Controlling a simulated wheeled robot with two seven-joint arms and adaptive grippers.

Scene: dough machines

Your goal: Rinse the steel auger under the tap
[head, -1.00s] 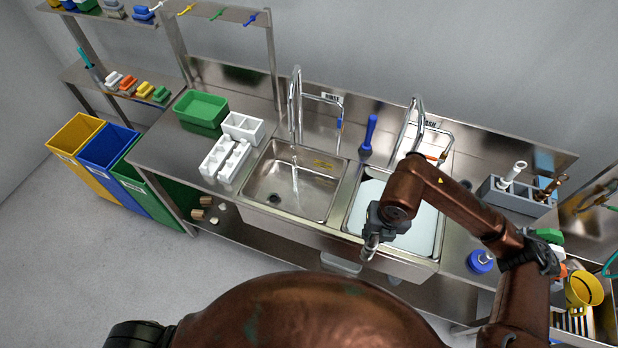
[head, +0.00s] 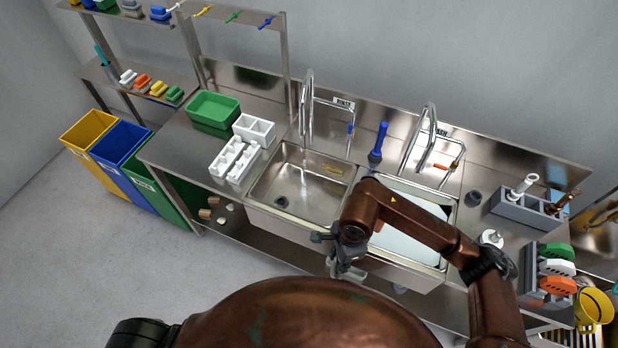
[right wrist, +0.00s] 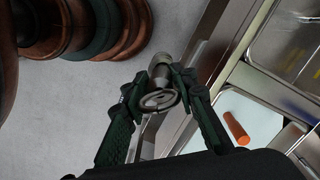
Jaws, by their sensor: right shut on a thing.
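My right gripper (head: 342,264) is shut on the steel auger (right wrist: 160,98), at the front edge of the sinks, in front of the rinse basin's right side. In the head view the auger is small and mostly hidden by the gripper. In the right wrist view its round grey metal end shows between the fingers (right wrist: 163,84). The rinse tap (head: 305,112) stands behind the left basin (head: 300,190), left of and beyond the gripper. My left gripper is out of view.
The wash basin (head: 410,232) holds pale water, with the wash tap (head: 426,135) behind it. A blue-handled brush (head: 379,142) stands between the taps. White holders (head: 234,158) and a green tub (head: 213,108) stand left of the rinse basin.

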